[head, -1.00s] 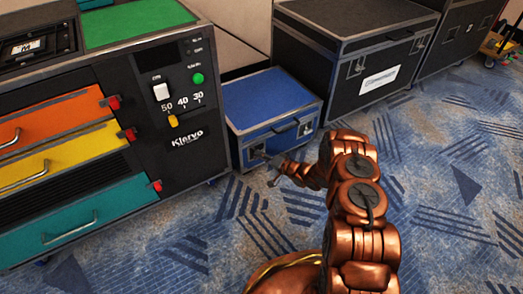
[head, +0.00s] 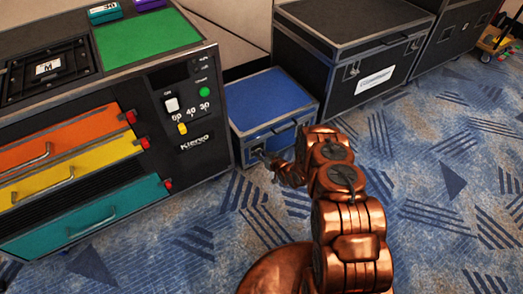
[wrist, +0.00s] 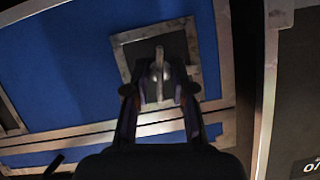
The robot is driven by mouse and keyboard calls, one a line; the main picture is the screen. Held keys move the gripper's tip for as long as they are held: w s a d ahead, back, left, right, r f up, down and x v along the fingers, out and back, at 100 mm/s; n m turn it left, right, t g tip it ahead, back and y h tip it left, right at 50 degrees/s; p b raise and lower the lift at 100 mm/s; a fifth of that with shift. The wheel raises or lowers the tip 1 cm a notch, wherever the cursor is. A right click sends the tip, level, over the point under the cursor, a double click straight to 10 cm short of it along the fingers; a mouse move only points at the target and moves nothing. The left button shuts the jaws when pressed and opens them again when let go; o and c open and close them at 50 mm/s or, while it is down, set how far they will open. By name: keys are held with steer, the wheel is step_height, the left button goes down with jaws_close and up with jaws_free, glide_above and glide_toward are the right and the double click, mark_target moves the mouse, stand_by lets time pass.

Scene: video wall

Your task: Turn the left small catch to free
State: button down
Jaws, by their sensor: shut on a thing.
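The small blue case (head: 268,98) stands on the carpet beside the drawer cabinet. The left small catch (wrist: 158,66) is a thin metal tab on a dark square plate on the case's blue front. In the wrist view the tab stands upright in the picture, between my fingers. My gripper (wrist: 155,92) is shut on this catch, with one finger on each side. In the head view my gripper (head: 263,157) reaches the left part of the case's front, and the catch is too small there to make out.
The drawer cabinet (head: 196,141) with orange, yellow and teal drawers stands close on the left. A large black case (head: 345,62) stands behind and right. Another dark plate (wrist: 10,118) shows at the wrist view's left edge. Patterned carpet (head: 420,170) is free at right.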

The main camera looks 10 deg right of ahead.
steer(key=shift+a+r+n+h+p, duration=0.15)
steer(key=shift+n+h+p, duration=0.25)
steer(key=shift+n+p, duration=0.45)
steer(key=shift+w, duration=0.1)
steer(key=c, duration=1.3)
jaws_free()
steer(key=v, duration=1.2)
steer(key=shift+f, duration=0.25)
